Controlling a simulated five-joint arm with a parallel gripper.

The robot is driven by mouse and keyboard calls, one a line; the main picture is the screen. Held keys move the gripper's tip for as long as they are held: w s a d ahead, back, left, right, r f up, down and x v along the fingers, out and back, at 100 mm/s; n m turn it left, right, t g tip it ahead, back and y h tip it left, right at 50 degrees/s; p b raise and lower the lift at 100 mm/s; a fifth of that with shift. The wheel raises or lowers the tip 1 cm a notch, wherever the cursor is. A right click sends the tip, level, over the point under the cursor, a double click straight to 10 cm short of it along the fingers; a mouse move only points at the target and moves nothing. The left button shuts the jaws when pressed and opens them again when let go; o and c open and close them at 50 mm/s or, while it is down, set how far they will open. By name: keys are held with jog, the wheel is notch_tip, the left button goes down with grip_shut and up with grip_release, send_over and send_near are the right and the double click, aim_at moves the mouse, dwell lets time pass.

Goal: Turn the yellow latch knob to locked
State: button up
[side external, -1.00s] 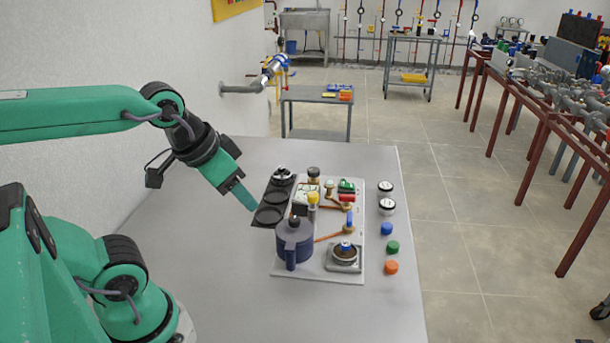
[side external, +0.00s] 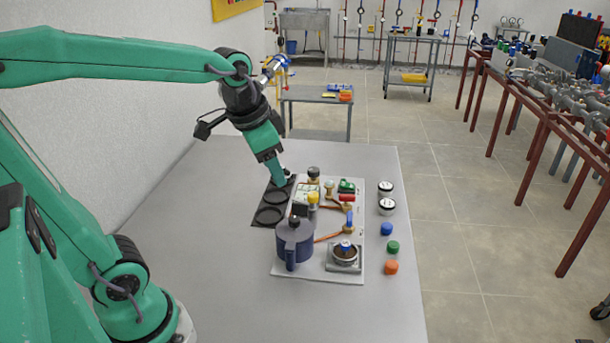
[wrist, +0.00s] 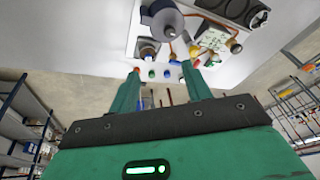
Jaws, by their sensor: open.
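The yellow latch knob (side external: 313,198) stands upright on the white plate (side external: 310,268), behind the dark blue pot-shaped housing (side external: 294,243). I cannot tell from its shape whether it is locked. My gripper (side external: 279,179) points down over the far end of the black tray, left of and beyond the knob, and is clear of it. In the wrist view my two gripper fingers (wrist: 161,72) are spread apart with nothing held between them. The housing also shows at the top of the wrist view (wrist: 165,22).
The black tray (side external: 253,220) with round recesses lies left of the plate. Red-handled and blue-handled valves (side external: 347,198) crowd the plate's right side. Two gauges (side external: 386,206) and blue, green (side external: 392,247) and orange caps line the table's right. The front left table is clear.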

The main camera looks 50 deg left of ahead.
jog(key=w+a+f+m+g, duration=0.2)
jog(key=w+a+f+m, duration=0.1)
jog(key=w, duration=0.6)
jog(key=m+g, duration=0.1)
jog(key=m, duration=0.1)
send_over(313, 194)
jog(key=f, duration=0.5)
jog(key=shift+s+d+f, duration=0.15)
jog(key=shift+s+f, duration=0.05)
jog(key=shift+f, duration=0.05)
jog(key=shift+f, duration=0.2)
jog(key=shift+w+f, duration=0.15)
jog(key=shift+f, duration=3.6)
jog(key=c, duration=1)
